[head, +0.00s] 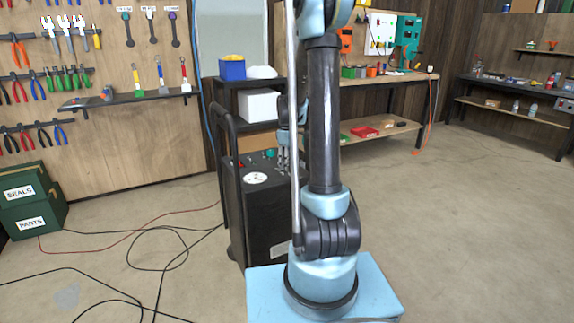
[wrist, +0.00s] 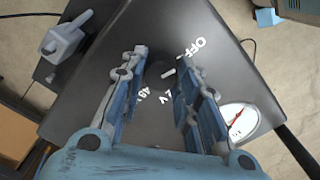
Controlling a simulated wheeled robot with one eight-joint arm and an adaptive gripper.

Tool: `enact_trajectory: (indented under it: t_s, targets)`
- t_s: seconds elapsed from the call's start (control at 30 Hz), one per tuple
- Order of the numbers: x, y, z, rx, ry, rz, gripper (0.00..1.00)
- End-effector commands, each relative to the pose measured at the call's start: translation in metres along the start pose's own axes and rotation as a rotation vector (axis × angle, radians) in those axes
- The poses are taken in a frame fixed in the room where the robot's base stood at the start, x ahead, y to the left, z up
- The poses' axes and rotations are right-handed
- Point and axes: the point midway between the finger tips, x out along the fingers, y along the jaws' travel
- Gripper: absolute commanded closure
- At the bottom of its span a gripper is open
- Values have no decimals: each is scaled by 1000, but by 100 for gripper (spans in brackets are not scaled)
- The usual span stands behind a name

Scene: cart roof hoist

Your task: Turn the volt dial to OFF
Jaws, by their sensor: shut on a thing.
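The volt dial (wrist: 156,80) is a dark round knob on the cart's black top, partly hidden by my fingers. A short white mark shows at its right side. White "OFF" lettering stands up and right of it. A "V" label and partly hidden digits are below it. My gripper (wrist: 161,60) is above the panel with its two fingers on either side of the dial, closed on it. In the head view my gripper (head: 283,160) is over the far part of the cart (head: 268,215), where the dial itself cannot be made out.
A white-faced gauge (wrist: 240,122) is on the panel to the right of the gripper. A grey block-like part (wrist: 62,42) is at upper left. The cart has a black handle (head: 228,170) at its left. Cables (head: 150,240) lie on the floor at left.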

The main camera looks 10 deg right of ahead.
Motion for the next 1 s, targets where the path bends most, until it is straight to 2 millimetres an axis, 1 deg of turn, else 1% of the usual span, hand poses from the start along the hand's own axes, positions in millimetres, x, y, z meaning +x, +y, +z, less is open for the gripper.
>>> enact_trajectory:
  t_s: [0.13,0.17,0.2,0.23,0.27,0.57,0.67,0.77,0.87,1.0]
  targets:
    - [-1,2,-2,0,3,4,95]
    - [-1,2,-2,0,3,4,69]
    - [-1,2,-2,0,2,3,60]
    - [-1,2,-2,1,2,3,53]
    - [-1,2,-1,1,2,3,50]
    - [0,1,0,1,1,1,50]
    - [-3,1,0,1,0,1,50]
    - [-11,0,0,1,0,1,50]
    - [-25,0,0,1,0,1,50]
    - [-48,1,0,1,0,1,50]
